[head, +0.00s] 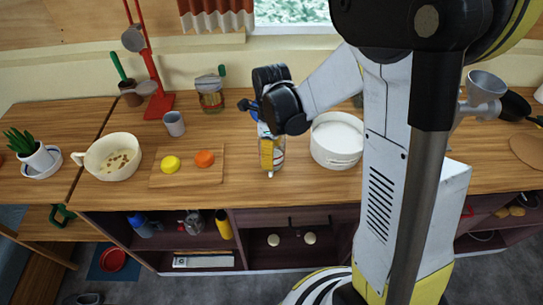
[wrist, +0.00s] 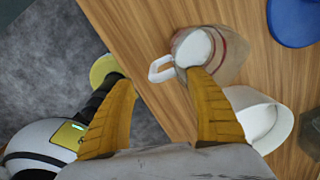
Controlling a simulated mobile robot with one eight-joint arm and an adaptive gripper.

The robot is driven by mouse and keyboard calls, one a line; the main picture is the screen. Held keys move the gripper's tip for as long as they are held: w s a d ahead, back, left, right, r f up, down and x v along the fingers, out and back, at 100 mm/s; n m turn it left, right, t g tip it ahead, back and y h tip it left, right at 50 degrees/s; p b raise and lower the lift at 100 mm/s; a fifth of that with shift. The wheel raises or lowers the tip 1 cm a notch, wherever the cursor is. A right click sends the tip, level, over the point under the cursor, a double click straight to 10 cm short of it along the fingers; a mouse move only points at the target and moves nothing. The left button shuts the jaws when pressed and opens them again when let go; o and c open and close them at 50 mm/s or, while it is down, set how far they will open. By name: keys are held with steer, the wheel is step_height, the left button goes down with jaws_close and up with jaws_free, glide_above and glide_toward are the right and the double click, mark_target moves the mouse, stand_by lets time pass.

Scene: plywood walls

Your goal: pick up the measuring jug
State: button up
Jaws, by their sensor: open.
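The measuring jug (wrist: 232,62) is clear with red markings, a white handle and white contents or interior. In the wrist view it stands on the wooden counter near its front edge. My gripper (wrist: 160,79) is open, with two yellow fingers spread apart. The jug's white handle (wrist: 161,68) appears in the gap between the fingertips, close to the right one, which overlaps the jug's near side in the picture. I cannot tell whether they touch. In the head view my gripper (head: 270,152) points down at the counter's front, and the jug (head: 279,150) is largely hidden by it.
A white pot (head: 337,150) stands close on the right. On the left are a cutting board (head: 190,180) with a lemon (head: 170,164) and an orange (head: 205,158), a grey cup (head: 174,124) and a beige bowl (head: 95,158). A blue object (wrist: 293,22) lies beyond the jug.

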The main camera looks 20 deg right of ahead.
steer(key=f, duration=0.3)
steer(key=f+b, duration=0.1)
steer(key=shift+w+f, duration=0.15)
steer(key=shift+w, duration=0.1)
jaws_close()
